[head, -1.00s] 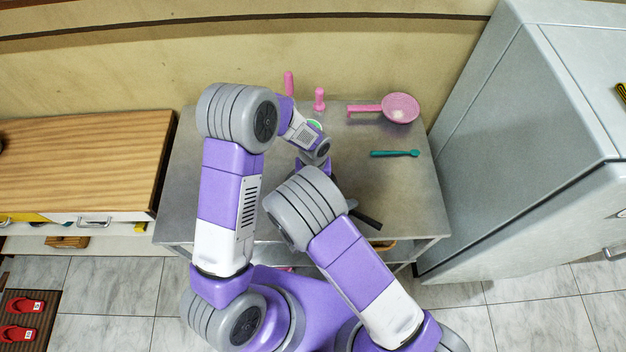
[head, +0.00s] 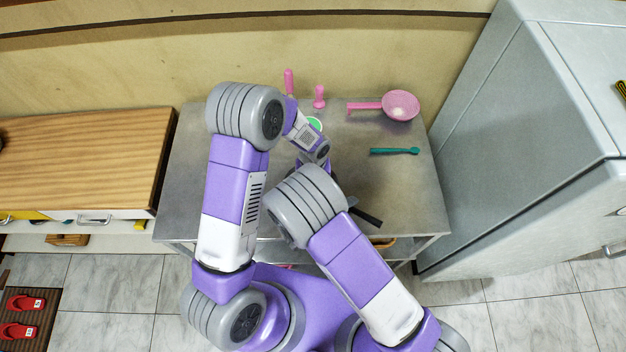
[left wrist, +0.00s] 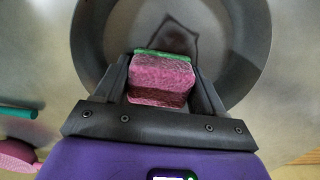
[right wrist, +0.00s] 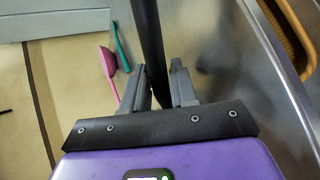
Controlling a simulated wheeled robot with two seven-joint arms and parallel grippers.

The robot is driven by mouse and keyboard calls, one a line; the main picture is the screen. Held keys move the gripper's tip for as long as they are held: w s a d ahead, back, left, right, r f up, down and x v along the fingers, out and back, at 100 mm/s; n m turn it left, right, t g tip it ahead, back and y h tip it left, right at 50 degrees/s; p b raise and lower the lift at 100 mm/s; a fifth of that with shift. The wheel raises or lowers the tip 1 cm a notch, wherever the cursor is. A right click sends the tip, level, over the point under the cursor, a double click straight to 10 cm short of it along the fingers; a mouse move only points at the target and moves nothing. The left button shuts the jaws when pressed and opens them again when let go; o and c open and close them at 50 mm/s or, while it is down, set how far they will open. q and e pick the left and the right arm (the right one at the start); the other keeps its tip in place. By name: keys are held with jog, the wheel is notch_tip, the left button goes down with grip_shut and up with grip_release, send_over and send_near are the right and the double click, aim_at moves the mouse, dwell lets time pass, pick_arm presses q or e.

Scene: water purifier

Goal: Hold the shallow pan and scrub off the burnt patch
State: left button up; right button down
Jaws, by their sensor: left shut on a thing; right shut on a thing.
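The shallow pan (left wrist: 245,65) is grey and round in the left wrist view, with a dark burnt patch (left wrist: 180,38) on its inside bottom. My left gripper (left wrist: 162,75) is shut on a pink sponge (left wrist: 160,78) with a green layer at its far edge. The sponge is over the pan, just below the patch in the picture; I cannot tell whether it touches. My right gripper (right wrist: 160,75) is shut on the pan's dark handle (right wrist: 150,35). The handle's end also shows in the head view (head: 367,217); my arms hide the pan there.
On the metal table (head: 410,190) lie a pink strainer-like pan (head: 400,105) and a teal utensil (head: 394,151) at the right. A grey fridge (head: 530,150) stands right of the table.

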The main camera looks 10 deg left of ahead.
pick_arm(q)
jog(key=shift+s+a, duration=0.3)
jog(key=shift+s, duration=0.55)
jog(key=shift+s+a, duration=0.3)
jog(key=shift+s, duration=0.55)
